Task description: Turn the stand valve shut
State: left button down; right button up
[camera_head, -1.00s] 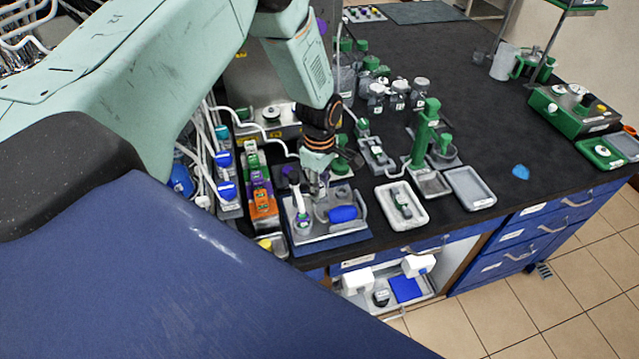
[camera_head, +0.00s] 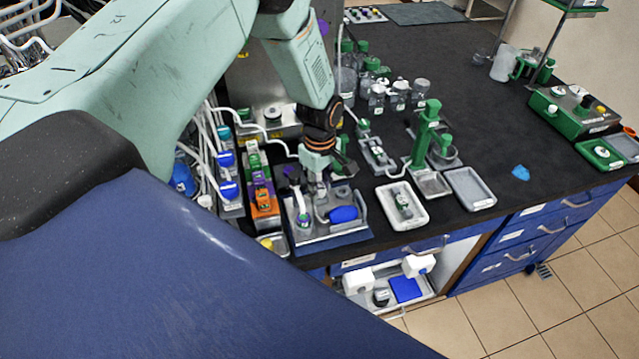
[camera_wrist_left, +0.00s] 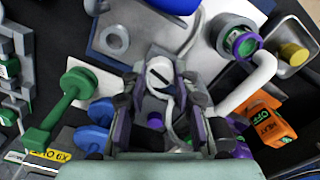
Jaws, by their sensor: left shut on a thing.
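My left gripper (camera_head: 317,182) reaches down over the blue tray (camera_head: 312,246) that carries the grey stand parts. In the left wrist view, my left gripper (camera_wrist_left: 160,95) has its fingers on both sides of a pale round knob with a dark line across it, which looks like the stand valve (camera_wrist_left: 159,70). The gripper is shut on it. In the head view the knob is hidden behind the fingers. A blue rounded piece (camera_head: 343,214) lies beside the gripper on the same tray. My right gripper is not in view.
An orange and green module row (camera_head: 264,207) stands close on the left. A pale tray (camera_head: 402,205) and a green stand (camera_head: 425,135) are to the right. A green-ended bottle (camera_wrist_left: 242,42) and a green dumbbell-shaped handle (camera_wrist_left: 62,105) flank the gripper in the wrist view.

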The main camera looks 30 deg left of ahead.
pick_arm(q)
jog(key=m, duration=0.3)
jog(key=shift+w+m, duration=0.15)
jog(key=shift+m, duration=0.25)
jog(key=m, duration=0.3)
jog(key=shift+m, duration=0.3)
jog(key=m+b, duration=0.1)
jog(key=m, duration=0.2)
jog(key=shift+m, duration=0.3)
jog(key=shift+m+b, duration=0.35)
jog(key=shift+m, duration=1.65)
jog(key=c, duration=1)
grip_release()
